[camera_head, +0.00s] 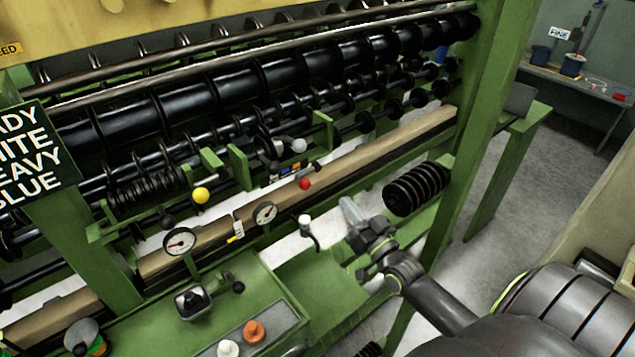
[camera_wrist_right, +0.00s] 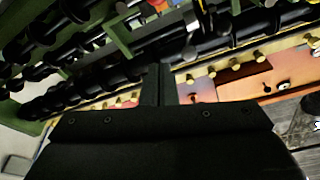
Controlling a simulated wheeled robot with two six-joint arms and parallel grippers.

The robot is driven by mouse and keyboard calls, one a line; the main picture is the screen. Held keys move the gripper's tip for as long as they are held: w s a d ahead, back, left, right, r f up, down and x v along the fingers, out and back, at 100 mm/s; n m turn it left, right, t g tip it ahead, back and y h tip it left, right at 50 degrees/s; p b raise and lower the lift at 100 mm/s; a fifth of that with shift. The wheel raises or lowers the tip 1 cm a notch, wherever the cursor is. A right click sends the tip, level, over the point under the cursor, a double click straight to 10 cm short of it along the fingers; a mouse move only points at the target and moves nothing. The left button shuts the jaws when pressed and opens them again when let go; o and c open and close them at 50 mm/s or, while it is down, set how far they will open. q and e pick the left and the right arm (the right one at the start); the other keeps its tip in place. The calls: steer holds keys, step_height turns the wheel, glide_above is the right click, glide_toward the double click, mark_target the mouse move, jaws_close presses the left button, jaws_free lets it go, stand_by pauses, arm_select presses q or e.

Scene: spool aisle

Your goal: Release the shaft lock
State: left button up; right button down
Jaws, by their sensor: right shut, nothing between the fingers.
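No part is labelled as the shaft lock, so I cannot tell which one it is. On the green machine (camera_head: 240,165) several knobs show in the head view: a yellow ball (camera_head: 201,195), a red ball (camera_head: 305,183), a pale ball (camera_head: 299,146) and a white-topped lever (camera_head: 305,220). My right gripper (camera_head: 348,208) is shut and empty, right of the white-topped lever and apart from it. In the right wrist view its fingers (camera_wrist_right: 160,85) meet in front of black rollers and brass-coloured pegs. My left gripper is out of view.
Two dials (camera_head: 180,241) stand on the wooden beam. A green panel with a black joystick (camera_head: 193,301) and white and orange buttons (camera_head: 254,331) is in front. A black ribbed spool (camera_head: 415,188) is right of my gripper. A bench (camera_head: 580,80) stands at the back right.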

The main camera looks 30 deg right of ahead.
steer(key=w+a+f, duration=0.1)
steer(key=w, duration=1)
steer(key=shift+w+a+p, duration=0.15)
steer(key=shift+w+p, duration=0.2)
steer(key=shift+f, duration=0.15)
steer(key=shift+f+n+b, duration=0.2)
steer(key=shift+n+b, duration=0.3)
